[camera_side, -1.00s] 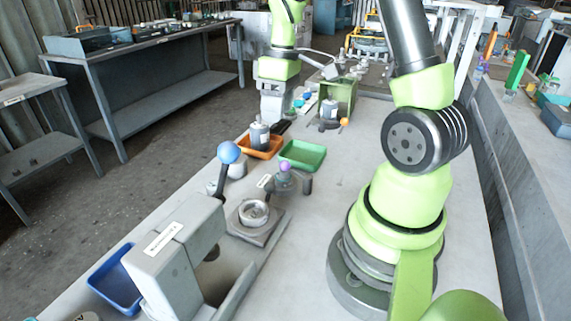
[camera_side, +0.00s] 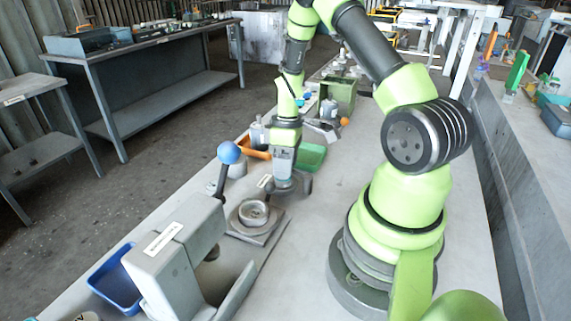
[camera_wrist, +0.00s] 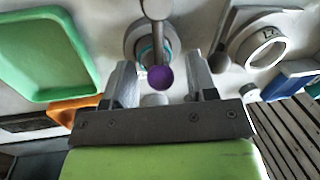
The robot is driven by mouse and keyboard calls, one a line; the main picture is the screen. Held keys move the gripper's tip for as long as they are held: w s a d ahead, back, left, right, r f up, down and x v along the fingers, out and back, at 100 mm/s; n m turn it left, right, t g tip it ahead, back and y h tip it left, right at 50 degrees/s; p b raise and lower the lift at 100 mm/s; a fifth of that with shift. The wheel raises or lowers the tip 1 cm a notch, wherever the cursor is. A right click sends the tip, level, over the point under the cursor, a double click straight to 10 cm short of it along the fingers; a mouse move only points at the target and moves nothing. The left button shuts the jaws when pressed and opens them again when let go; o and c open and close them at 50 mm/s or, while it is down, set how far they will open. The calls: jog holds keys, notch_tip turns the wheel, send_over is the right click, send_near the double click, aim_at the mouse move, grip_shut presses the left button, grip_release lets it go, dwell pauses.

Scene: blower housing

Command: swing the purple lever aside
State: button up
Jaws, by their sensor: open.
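The purple lever's ball knob (camera_wrist: 160,78) shows in the wrist view between my two fingers, at the end of a grey arm (camera_wrist: 158,35). A round grey part with a teal ring lies behind it. My gripper (camera_wrist: 161,70) is open, with one finger on each side of the knob and gaps visible. In the side view my gripper (camera_side: 283,184) points down over the lever's place and hides the purple knob. Part of a grey bracket (camera_side: 306,182) shows to its right.
A round grey housing (camera_side: 254,213) on a square plate sits in front of the gripper. A blue-knobbed lever (camera_side: 228,153) stands to its left. A green tray (camera_side: 311,157) and an orange tray (camera_side: 256,153) lie behind. A labelled grey block (camera_side: 170,255) is nearer the camera.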

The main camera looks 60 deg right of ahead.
jog(key=shift+f, duration=0.1)
jog(key=c, duration=0.8)
jog(key=shift+c, duration=0.2)
